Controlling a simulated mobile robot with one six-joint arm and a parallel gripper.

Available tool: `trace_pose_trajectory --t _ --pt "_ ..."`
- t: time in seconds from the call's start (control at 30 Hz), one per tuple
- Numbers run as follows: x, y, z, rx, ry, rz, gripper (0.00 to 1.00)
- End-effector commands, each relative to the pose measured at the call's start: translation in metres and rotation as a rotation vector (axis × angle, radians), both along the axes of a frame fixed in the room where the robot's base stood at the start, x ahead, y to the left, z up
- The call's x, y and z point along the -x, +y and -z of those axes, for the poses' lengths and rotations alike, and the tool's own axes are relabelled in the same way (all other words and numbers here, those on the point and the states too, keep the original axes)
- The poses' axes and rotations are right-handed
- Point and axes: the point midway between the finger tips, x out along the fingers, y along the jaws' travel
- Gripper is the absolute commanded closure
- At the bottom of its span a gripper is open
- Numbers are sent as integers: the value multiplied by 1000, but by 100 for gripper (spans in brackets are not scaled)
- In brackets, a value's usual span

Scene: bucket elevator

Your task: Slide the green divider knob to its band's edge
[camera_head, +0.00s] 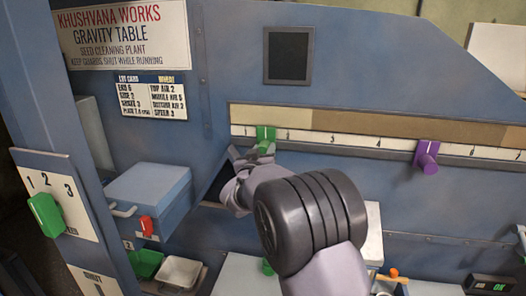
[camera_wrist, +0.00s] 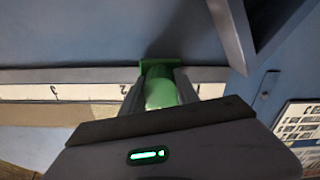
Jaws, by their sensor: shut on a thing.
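The green divider knob (camera_head: 264,134) sits near the left end of a white numbered scale (camera_head: 345,144) on the blue machine panel. My gripper (camera_head: 250,157) is at the knob from below and the front. In the wrist view the green knob (camera_wrist: 160,88) stands between the two fingers of my gripper (camera_wrist: 160,92), which are shut on it. A tan and brown band (camera_head: 340,124) runs just above the scale. The exact reading under the knob is hidden or too small to tell.
A purple knob (camera_head: 427,158) stands on the same rail farther right. A blue box (camera_head: 150,195) with a red latch (camera_head: 146,226) juts out at the left. A green lever (camera_head: 46,212) is on the left post. The rail between the two knobs looks clear.

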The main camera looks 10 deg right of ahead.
Motion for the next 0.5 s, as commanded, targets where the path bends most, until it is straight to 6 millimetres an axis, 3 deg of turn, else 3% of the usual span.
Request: trace_pose_trajectory --t 0.07,0.3,0.5 --pt "3 -9 1 0 -2 2 100" --pt "29 -73 5 1 -5 6 100" --pt "46 -115 3 1 -4 4 100"
